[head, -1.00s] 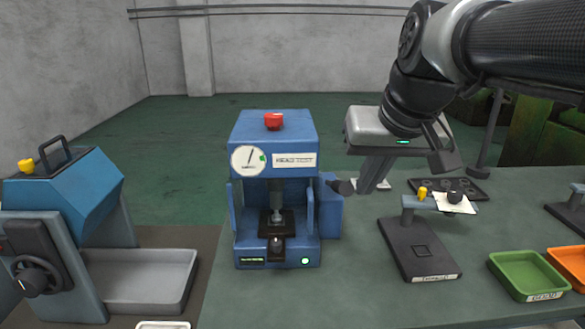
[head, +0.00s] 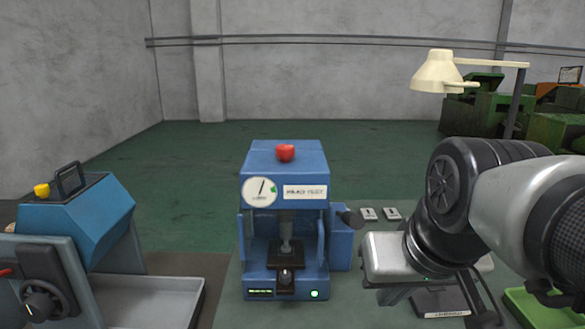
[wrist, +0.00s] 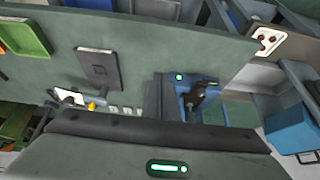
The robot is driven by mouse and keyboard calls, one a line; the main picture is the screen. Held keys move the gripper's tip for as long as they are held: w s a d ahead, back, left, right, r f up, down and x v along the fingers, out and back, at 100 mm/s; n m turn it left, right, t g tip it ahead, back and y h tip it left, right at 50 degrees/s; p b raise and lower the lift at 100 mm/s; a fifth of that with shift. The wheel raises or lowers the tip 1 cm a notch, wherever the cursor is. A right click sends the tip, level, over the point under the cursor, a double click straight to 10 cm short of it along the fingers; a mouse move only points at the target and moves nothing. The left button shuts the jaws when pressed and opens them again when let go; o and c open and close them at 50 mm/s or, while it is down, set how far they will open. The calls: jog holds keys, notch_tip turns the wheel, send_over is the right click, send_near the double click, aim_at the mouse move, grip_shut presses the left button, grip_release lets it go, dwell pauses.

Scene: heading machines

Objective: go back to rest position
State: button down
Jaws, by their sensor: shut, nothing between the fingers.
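My gripper (head: 394,296) is at the lower right of the head view, to the right of the blue head-test press (head: 284,165). It is shut and empty, with its fingers pointing down and partly cut from sight by the hand. My arm bends above and to the right of it. In the wrist view, the hand's dark edge and green light fill the bottom, and the fingertips cannot be made out. The press also shows in the wrist view (wrist: 205,82), upside down and apart from the hand.
A dark gauge stand (head: 440,303) and a green tray (head: 530,308) lie below and right of my arm. Small plates (head: 380,213) lie behind the hand. A cream lamp (head: 437,72) rises at the back right. A blue tilted machine (head: 75,222) stands left.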

jog(key=s+f+p, duration=0.1)
jog(key=s+f, duration=0.2)
jog(key=s, duration=0.1)
notch_tip(320, 180, up, 18)
jog(key=p, duration=1.7)
jog(key=shift+w+p, duration=0.4)
